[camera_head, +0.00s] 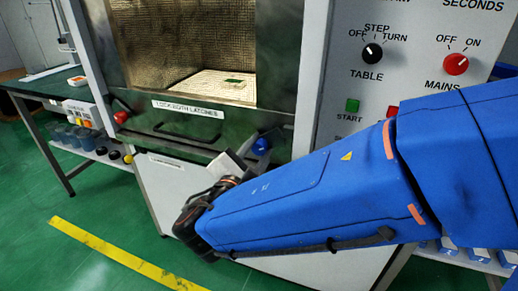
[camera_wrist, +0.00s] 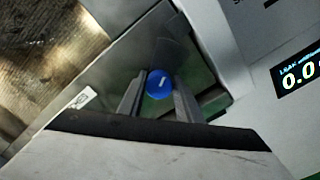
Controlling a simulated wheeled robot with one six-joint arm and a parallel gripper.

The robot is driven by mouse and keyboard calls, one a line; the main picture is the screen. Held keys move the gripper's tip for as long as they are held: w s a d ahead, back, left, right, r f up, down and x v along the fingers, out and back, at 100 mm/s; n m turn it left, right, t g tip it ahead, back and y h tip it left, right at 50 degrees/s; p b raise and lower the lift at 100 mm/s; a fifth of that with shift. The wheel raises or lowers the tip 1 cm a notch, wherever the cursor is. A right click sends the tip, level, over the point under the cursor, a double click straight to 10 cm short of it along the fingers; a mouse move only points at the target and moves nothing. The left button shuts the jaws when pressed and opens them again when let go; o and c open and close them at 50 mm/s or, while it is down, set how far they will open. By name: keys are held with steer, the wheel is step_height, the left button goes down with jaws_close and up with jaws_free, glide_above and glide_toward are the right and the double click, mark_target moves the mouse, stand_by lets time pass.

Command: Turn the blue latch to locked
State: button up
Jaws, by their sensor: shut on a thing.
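The blue latch (camera_head: 261,145) is a round knob at the lower right of the microwave door front. In the wrist view the blue latch (camera_wrist: 160,80) shows a short white mark, tilted up to the right. My gripper (camera_head: 246,157) reaches it from the lower left in the head view. In the wrist view my gripper (camera_wrist: 159,92) has one finger on each side of the knob, shut on it. The latch's parts behind the knob are hidden.
A red knob (camera_head: 121,117) sits at the door's lower left. A label about locking both latches (camera_head: 188,109) and a dark handle (camera_head: 187,131) lie between. The control panel (camera_head: 428,88) with knobs and buttons stands right, close above my arm. A side table (camera_head: 40,85) stands left.

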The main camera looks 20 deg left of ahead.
stand_by(0.5)
steer(key=o, duration=1)
steer(key=shift+d+r, duration=0.1)
steer(key=shift+s, duration=0.1)
steer(key=s, duration=0.5)
steer(key=s+a, duration=0.1)
steer(key=s, duration=1.1)
steer(key=shift+s+a, duration=0.1)
steer(key=shift+a, duration=0.1)
